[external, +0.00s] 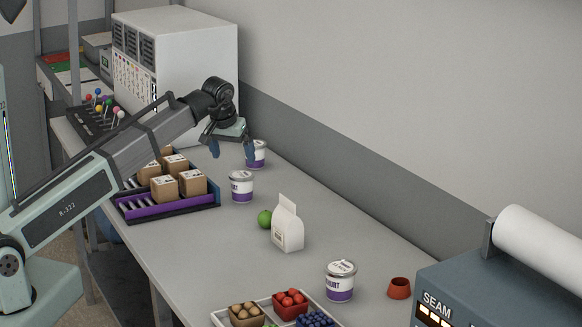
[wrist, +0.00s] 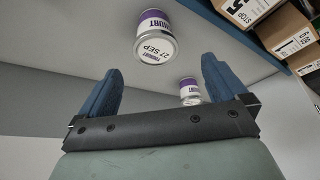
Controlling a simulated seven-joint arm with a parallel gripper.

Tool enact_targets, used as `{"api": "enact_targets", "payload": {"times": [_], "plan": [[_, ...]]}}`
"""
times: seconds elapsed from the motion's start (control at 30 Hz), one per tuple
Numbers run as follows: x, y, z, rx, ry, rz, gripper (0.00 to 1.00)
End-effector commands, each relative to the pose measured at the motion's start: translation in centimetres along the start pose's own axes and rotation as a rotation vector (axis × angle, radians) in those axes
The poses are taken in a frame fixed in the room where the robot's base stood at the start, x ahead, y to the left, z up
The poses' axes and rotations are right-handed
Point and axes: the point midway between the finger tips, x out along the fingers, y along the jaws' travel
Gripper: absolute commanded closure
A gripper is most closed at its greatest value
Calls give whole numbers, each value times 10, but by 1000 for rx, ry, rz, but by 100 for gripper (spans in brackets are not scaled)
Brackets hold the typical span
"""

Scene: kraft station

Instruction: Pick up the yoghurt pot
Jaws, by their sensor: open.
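Three white yoghurt pots with purple bands stand on the table in the external view. One pot (external: 257,153) is at the back by the wall, partly behind my gripper's finger. A second pot (external: 241,186) is just nearer, beside the purple tray. A third pot (external: 340,281) is at the front right. My gripper (external: 232,150) is open and empty, above the table by the two back pots. In the wrist view, my fingers (wrist: 160,68) are spread. A large pot (wrist: 153,40) lettered "27 SEP" lies beyond the fingertips; a smaller pot (wrist: 190,91) shows between the fingers, partly hidden by the gripper body.
A purple tray (external: 150,211) holds several cardboard boxes left of the pots. A green fruit (external: 265,219) and a white carton (external: 288,228) stand mid-table. A red cup (external: 399,288) and a produce tray (external: 222,319) are at the front. The wall (external: 350,190) borders the table.

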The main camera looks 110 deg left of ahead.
Motion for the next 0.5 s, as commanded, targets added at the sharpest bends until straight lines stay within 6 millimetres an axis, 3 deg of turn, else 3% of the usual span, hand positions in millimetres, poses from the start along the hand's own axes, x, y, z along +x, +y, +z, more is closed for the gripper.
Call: {"api": "enact_targets", "payload": {"times": [0.3, 0.5], "plan": [[47, 1, 0, 1, -1, 1, 1], [60, 1, 0, 1, -1, 1, 1]]}}
